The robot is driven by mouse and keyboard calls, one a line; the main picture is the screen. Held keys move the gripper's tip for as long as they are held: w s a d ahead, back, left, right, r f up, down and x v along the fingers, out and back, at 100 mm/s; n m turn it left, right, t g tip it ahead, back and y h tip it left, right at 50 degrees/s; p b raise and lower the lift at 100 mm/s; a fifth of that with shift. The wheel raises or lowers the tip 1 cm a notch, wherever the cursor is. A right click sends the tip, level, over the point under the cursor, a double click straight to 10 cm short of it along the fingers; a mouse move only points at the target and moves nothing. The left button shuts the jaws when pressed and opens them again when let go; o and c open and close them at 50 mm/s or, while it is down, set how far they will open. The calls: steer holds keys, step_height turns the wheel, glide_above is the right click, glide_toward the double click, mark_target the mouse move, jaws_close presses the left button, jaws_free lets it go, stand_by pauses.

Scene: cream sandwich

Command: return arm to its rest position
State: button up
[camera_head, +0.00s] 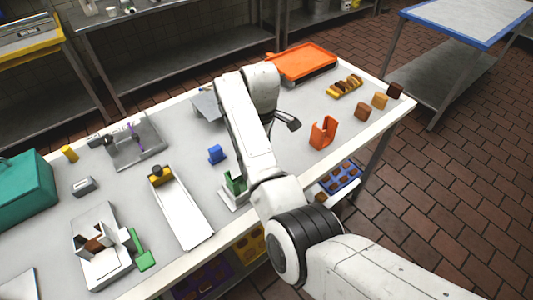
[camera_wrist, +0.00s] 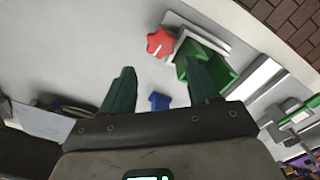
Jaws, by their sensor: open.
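My gripper (camera_wrist: 161,80) is open in the wrist view, with its two dark green fingers apart and nothing held between them. A small blue piece (camera_wrist: 159,101) shows between the fingers but lies on the table below; the head view also shows it (camera_head: 215,154) left of my arm. A green holder on a white base (camera_wrist: 223,71) is beyond the right finger, and it shows beside my arm in the head view (camera_head: 233,181). A red star-shaped piece (camera_wrist: 160,42) lies near the holder. In the head view my white arm reaches over the table and its fingertips are not clearly visible.
The table (camera_head: 285,180) carries an orange tray (camera_head: 300,63), an orange-red holder (camera_head: 323,133), several brown and yellow blocks (camera_head: 362,111), a long white tray (camera_head: 182,210), a grey fixture (camera_head: 135,145) and a teal box (camera_head: 22,187). Another table stands back right (camera_head: 468,22).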

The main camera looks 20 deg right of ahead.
steer(key=shift+r, duration=0.3)
steer(key=s+d+f+m, duration=0.1)
steer(key=s+d+f, duration=0.1)
steer(key=f, duration=0.1)
steer(key=s+d+f+m+b, duration=0.1)
steer(key=s+d+f, duration=0.1)
steer(key=s+f, duration=0.1)
steer(key=s+d+f+m, duration=0.1)
steer(key=s+d+f, duration=0.2)
steer(key=shift+d+h+b, duration=0.1)
steer(key=shift+h+b, duration=0.2)
steer(key=shift+h, duration=0.1)
steer(key=s+d+f+m+b, duration=0.1)
steer(key=s+d+f+m, duration=0.3)
steer(key=s, duration=0.5)
steer(key=s+f+m+b, duration=0.1)
steer(key=s+m, duration=0.1)
steer(key=s, duration=1)
steer(key=s+f+m+t+b, duration=0.1)
steer(key=s+f+m+b, duration=0.1)
steer(key=s, duration=1)
steer(key=shift+s+a+m+y, duration=0.2)
steer(key=shift+m+y, duration=0.1)
steer(key=shift+m, duration=0.1)
